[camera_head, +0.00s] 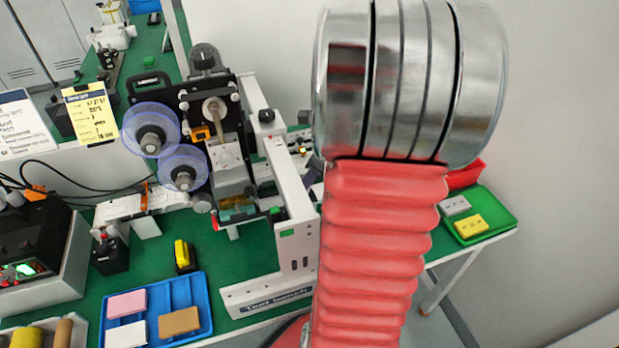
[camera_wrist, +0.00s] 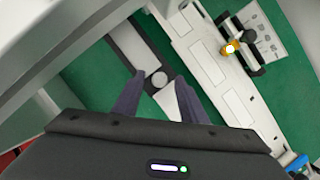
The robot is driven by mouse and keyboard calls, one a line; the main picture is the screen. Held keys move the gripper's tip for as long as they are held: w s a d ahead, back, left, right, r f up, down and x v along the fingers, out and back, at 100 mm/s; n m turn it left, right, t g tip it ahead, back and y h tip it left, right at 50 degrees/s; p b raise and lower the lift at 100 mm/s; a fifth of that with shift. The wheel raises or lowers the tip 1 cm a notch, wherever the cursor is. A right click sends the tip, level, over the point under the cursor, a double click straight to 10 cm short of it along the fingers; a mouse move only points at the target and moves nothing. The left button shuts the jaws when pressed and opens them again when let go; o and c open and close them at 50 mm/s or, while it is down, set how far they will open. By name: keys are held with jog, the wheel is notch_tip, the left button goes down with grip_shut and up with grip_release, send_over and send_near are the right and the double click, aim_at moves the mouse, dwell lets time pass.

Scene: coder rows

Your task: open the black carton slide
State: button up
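In the wrist view my gripper (camera_wrist: 159,77) is open, with its two dark fingers apart. A black bar (camera_wrist: 126,42), which looks like the carton slide, runs diagonally from the upper left toward the fingertips. A small round grey knob (camera_wrist: 159,78) shows between the fingertips; I cannot tell whether a finger touches it. A white pointed piece (camera_wrist: 168,103) shows below the knob, between the fingers. In the head view my arm covers the gripper, and the slide cannot be made out.
A white rail (camera_wrist: 208,70) with fittings lies right of the fingers, over a green surface. In the head view a labelling machine (camera_head: 225,150) stands left of my arm. A blue tray (camera_head: 205,300) with blocks lies in front, and a green tray (camera_head: 506,210) at right.

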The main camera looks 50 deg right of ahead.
jog(key=shift+w+f, duration=0.1)
jog(key=shift+f, duration=0.15)
jog(key=shift+c, duration=0.4)
grip_shut()
